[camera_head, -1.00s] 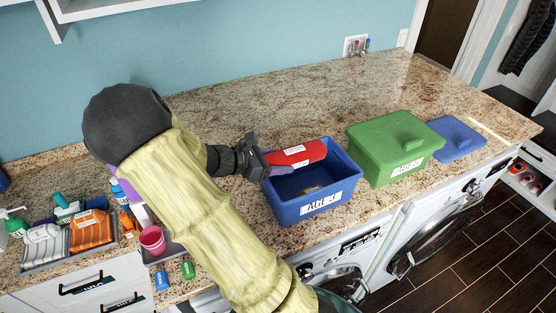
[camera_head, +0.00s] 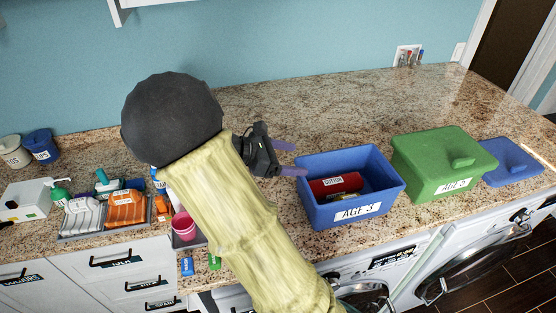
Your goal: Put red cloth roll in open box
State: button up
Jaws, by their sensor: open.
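The red cloth roll (camera_head: 335,184) lies inside the open blue box (camera_head: 353,211), with a white label on its side. The blue box stands on the granite counter and has a white label on its front. My gripper (camera_head: 290,159) is open and empty, just left of the box's left rim, with its purple fingers pointing right towards the box. The roll is apart from the fingers. The box's near wall hides part of its floor.
A lidded green box (camera_head: 430,160) stands right of the blue box, with a blue lid (camera_head: 512,174) beyond it. A tray with an orange cloth roll (camera_head: 125,210) and bottles is at the left, near a pink cup (camera_head: 184,226). The back counter is clear.

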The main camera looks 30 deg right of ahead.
jog(key=v, duration=0.3)
jog(key=shift+a+r+b, duration=0.15)
jog(key=shift+a+b, duration=0.15)
jog(key=shift+a, duration=0.05)
